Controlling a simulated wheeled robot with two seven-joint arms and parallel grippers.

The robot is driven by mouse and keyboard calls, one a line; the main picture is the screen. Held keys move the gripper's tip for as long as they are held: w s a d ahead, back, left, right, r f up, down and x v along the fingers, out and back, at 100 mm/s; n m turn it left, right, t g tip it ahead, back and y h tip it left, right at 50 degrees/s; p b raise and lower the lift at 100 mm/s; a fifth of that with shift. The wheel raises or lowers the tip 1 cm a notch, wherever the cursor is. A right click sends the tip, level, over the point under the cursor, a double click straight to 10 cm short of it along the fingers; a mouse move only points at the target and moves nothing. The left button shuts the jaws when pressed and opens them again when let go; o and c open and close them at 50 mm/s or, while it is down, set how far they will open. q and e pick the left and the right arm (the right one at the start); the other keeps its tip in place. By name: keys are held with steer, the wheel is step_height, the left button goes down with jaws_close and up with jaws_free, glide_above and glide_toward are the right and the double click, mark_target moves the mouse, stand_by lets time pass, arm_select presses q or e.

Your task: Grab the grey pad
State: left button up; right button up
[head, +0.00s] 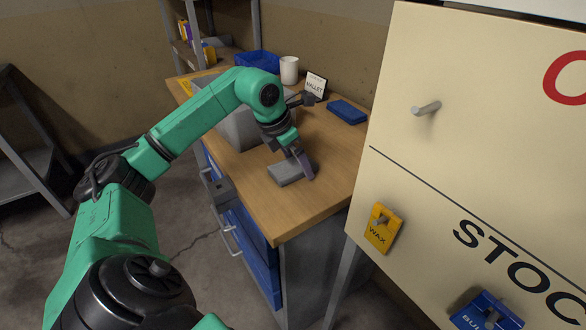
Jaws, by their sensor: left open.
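The grey pad (284,174) is a small flat block lying on the wooden top of the workbench (290,210), near its front edge. My left arm reaches in from the left, and my left gripper (301,168) points down at the pad's right side. Its jaws are open. One finger shows at the pad's right end; the other is hard to make out, and I cannot tell whether the fingers touch the pad. My right gripper is not in view.
A grey bin (238,128) stands behind my left forearm. A blue flat block (347,111), a white cup (289,70), a small sign (316,84) and a blue tray (257,60) are farther back. A cream board (470,130) with hooks stands close on the right.

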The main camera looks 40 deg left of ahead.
arm_select(q)
steer(key=shift+f, duration=0.1)
steer(key=c, duration=1.2)
steer(key=shift+o, duration=0.2)
